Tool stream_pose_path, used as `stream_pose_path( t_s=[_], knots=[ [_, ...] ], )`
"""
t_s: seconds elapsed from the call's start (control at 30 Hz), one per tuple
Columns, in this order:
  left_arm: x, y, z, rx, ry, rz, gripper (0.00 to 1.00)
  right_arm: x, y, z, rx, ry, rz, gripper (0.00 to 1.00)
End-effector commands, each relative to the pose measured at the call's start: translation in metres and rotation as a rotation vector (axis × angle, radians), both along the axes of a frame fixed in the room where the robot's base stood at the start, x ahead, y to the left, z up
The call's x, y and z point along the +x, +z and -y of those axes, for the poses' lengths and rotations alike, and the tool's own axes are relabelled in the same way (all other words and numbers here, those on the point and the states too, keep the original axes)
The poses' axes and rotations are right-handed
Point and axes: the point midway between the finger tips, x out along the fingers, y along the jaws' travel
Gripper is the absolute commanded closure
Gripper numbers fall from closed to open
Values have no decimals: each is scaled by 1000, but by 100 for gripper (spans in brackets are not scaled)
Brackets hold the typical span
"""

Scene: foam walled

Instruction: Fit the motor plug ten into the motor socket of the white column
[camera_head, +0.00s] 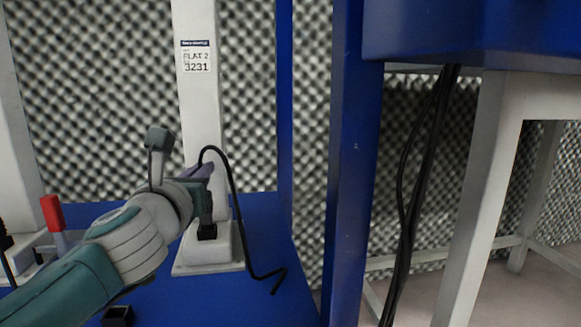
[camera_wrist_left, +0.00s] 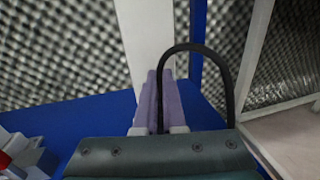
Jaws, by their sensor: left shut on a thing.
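The white column (camera_head: 202,110) stands on a pale foot on the blue floor; it also shows in the wrist view (camera_wrist_left: 148,30). My left gripper (camera_head: 205,169) is in front of the column's lower part. In the wrist view its long purple fingers (camera_wrist_left: 159,82) are closed together and point at the column. A black cable (camera_head: 234,190) comes from between them, loops over and hangs to the right. The plug's body is mostly hidden in the grip. A black block (camera_head: 207,231) sits low on the column; I cannot tell whether it is the motor socket. My right gripper is not in view.
A blue post (camera_head: 350,150) rises right of the column, with black cables (camera_head: 415,210) hanging beyond it. A red-handled clamp (camera_head: 52,213) stands at left. A grey foam wall (camera_head: 90,90) is behind. Blue floor right of the column foot is clear except for the cable end.

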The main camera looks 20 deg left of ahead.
Motion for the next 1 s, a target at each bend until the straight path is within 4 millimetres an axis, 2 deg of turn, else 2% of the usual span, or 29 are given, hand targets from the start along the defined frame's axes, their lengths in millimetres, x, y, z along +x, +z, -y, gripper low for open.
stream_pose_path(
  t_s=[0.97,1.0],
  knots=[
    [0,-26,0,-1,0,0,100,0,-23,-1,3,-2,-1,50],
    [0,-26,0,-1,0,0,92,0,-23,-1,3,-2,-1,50]
  ],
)
